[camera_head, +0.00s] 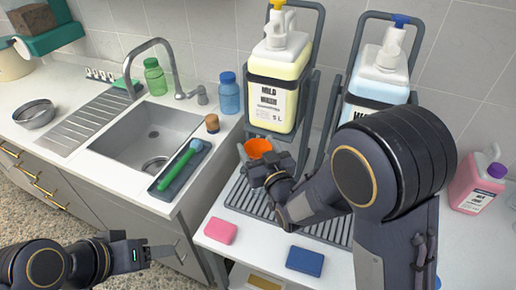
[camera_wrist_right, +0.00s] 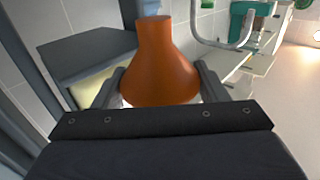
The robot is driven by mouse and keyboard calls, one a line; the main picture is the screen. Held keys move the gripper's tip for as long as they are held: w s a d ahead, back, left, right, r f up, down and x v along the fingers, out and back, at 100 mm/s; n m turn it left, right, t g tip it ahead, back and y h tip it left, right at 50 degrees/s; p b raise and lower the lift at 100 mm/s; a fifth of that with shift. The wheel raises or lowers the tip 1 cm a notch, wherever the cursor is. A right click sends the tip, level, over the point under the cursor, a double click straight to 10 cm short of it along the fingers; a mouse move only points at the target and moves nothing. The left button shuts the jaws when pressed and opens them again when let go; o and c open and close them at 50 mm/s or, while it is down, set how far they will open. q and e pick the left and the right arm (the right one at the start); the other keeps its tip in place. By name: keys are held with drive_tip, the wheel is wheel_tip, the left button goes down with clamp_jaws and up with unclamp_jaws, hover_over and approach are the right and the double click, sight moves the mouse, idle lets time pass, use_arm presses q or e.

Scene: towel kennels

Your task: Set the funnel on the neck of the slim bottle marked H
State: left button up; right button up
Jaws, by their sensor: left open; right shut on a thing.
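The orange funnel (camera_head: 258,147) is between the fingers of my right gripper (camera_head: 262,165), in front of the big yellow container. In the right wrist view the funnel (camera_wrist_right: 160,62) shows its wide part between the two fingers and its narrow end away from the gripper. My right gripper is shut on it, above the drain grate. My left gripper (camera_head: 160,254) is open and empty at the lower left, in front of the counter. I cannot make out a slim bottle marked H; the right arm hides part of the counter.
A green bottle (camera_head: 155,77) and a blue bottle (camera_head: 229,93) stand by the sink (camera_head: 120,132). Large yellow (camera_head: 275,100) and pale blue (camera_head: 378,80) containers stand in dark racks. A pink sponge (camera_head: 220,231) and a blue sponge (camera_head: 305,261) lie in front of the grate (camera_head: 245,198).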

drive_tip(key=shift+f+b, duration=1.1)
drive_tip(key=shift+b, duration=0.6)
idle(1.1)
idle(0.4)
drive_tip(key=o, duration=1)
drive_tip(key=shift+s+d, duration=0.1)
drive_tip(key=b+v, duration=0.1)
drive_tip(key=v, duration=0.6)
drive_tip(key=shift+s, duration=0.35)
